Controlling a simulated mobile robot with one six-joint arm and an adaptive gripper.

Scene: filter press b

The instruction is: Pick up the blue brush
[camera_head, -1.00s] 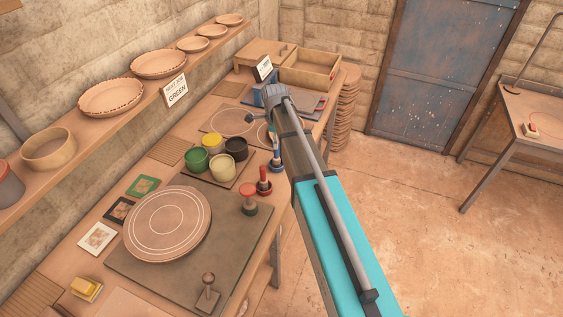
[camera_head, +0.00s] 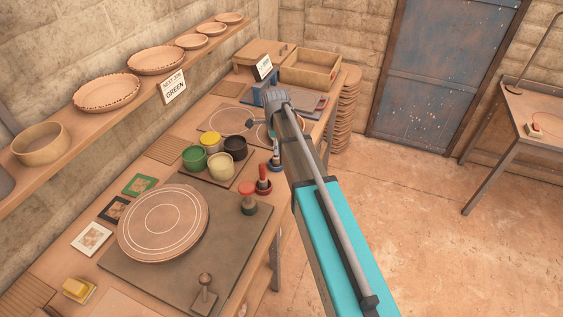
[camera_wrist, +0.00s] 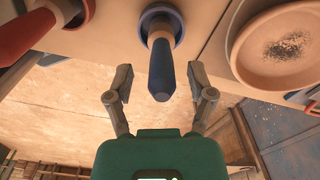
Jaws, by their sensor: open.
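The blue brush (camera_wrist: 161,72) stands handle toward the camera in a round blue holder (camera_wrist: 148,17) in the wrist view. Its dark blue handle lies between the two fingers of my gripper (camera_wrist: 159,78), with a gap on both sides. My gripper is open and holds nothing. In the head view the blue brush (camera_head: 276,149) shows as a thin upright piece beside my arm, partly hidden by it. My fingers are not clear there.
A red brush (camera_wrist: 32,32) is at the left in the wrist view, and a bowl with dark specks (camera_wrist: 285,48) at the right. On the bench are paint pots (camera_head: 221,165) and a round plate (camera_head: 163,222). A shelf (camera_head: 130,98) runs along the wall. Open floor lies right.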

